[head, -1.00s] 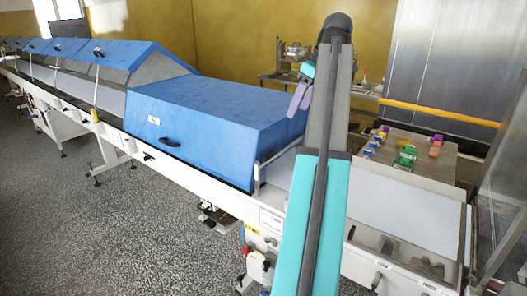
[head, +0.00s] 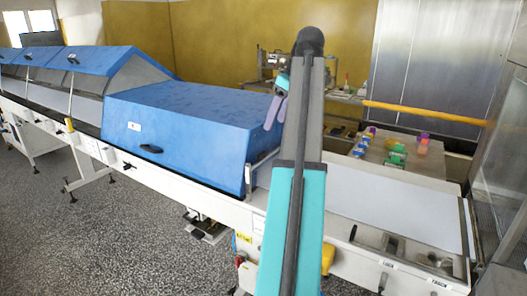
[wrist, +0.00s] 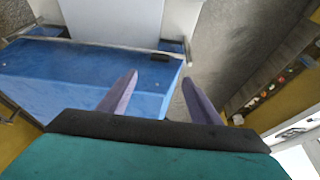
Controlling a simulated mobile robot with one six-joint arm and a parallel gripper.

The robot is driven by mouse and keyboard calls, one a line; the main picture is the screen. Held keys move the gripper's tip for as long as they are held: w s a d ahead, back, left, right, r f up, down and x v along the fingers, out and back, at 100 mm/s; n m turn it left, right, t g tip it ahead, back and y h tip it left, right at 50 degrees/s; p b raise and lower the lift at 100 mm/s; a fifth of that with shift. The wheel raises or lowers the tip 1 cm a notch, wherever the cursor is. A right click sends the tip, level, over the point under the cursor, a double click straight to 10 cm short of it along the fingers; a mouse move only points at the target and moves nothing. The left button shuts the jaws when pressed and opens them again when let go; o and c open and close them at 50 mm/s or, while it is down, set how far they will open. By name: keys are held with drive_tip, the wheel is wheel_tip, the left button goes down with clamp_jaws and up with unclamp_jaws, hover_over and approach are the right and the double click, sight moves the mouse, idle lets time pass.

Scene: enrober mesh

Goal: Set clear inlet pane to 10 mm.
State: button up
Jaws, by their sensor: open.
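The blue hood (head: 185,130) of the enrober line stands left of my arm, beside a white conveyor surface (head: 400,205). A thin metal frame (head: 249,178) shows at the hood's right end. I cannot make out a clear pane or any gap scale there. In the wrist view the blue hood (wrist: 70,80) lies below my fingers, with a small black piece (wrist: 160,57) at its far edge, beside the white surface (wrist: 120,15). My gripper (head: 274,112) is open and empty above the hood's right end; its two purple fingers show apart in the wrist view (wrist: 159,82).
A clear-walled enclosure (head: 497,180) stands at the far right. A side table (head: 430,165) with several coloured items is behind the conveyor. An orange rail (head: 425,113) crosses before a metal wall. Open floor (head: 100,245) lies in front at the left.

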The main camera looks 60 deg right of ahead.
sight(262, 153)
drive_tip(key=shift+f, duration=0.15)
drive_tip(key=b+x, duration=0.2)
drive_tip(key=x, duration=1.1)
drive_tip(key=shift+w+f, duration=0.2)
